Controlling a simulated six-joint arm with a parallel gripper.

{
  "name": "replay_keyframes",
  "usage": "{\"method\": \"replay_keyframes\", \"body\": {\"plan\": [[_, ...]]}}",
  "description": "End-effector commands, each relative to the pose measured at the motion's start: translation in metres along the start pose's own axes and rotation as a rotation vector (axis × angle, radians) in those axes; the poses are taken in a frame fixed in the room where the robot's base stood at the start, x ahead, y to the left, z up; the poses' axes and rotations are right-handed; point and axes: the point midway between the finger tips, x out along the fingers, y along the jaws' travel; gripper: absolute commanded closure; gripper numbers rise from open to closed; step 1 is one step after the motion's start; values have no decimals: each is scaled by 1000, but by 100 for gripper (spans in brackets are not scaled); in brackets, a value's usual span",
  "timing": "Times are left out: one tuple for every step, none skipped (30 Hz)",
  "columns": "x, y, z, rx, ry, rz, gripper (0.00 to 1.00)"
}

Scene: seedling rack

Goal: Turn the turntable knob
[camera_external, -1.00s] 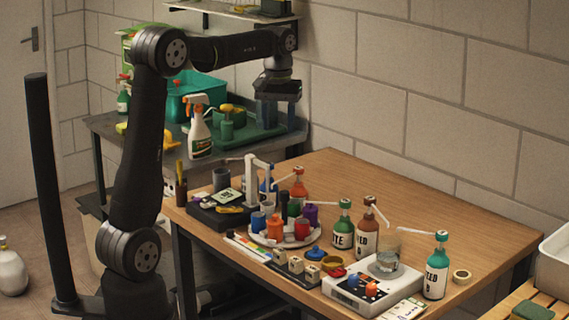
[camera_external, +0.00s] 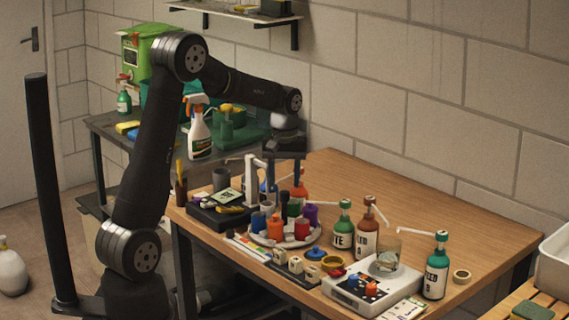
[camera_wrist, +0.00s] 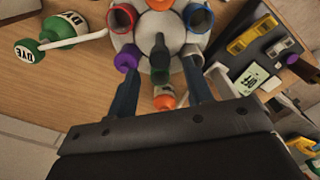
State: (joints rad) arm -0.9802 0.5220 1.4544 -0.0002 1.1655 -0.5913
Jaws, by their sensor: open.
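The turntable (camera_external: 268,241) is a white round plate on the wooden bench, carrying several coloured cups around its edge. Its knob (camera_wrist: 160,58) is a dark upright post at the centre, seen from above in the wrist view. My gripper (camera_external: 284,181) points down above the turntable. In the wrist view my gripper (camera_wrist: 161,70) is open, with one finger on each side of the knob in the picture. I cannot tell how far the fingertips are above the knob. Nothing is held. Cups partly hide the knob's base in the external view.
A white dispenser post (camera_external: 251,180) stands just left of the turntable on a black base. Dye bottles (camera_external: 343,232) and a white scale (camera_external: 350,293) with a glass are to the right. Small blocks (camera_external: 296,265) lie in front. The bench's back right is clear.

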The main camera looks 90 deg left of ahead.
Motion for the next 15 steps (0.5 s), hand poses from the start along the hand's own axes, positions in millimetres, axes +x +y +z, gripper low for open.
{"method": "replay_keyframes", "body": {"plan": [[10, 0, 1, 0, -3, -2, 53], [14, 0, 1, 0, -3, -2, 53], [19, 0, 0, 0, -2, -1, 53], [22, 0, 0, 0, -1, -1, 53], [25, 0, 0, 0, -1, -1, 53], [29, 0, 0, 0, -1, -1, 53], [31, 0, 0, 0, -1, 0, 53], [32, 0, 0, 0, 0, 0, 53], [34, 0, 0, 0, 0, 0, 53], [35, 0, 0, 0, -1, 0, 53], [36, 0, 0, 0, -1, 0, 53], [36, 0, 0, 0, 0, 0, 53], [36, 0, 0, 0, 0, 0, 53], [36, 0, 0, 0, 0, 0, 53], [36, 0, 0, 0, 0, 0, 53]]}}
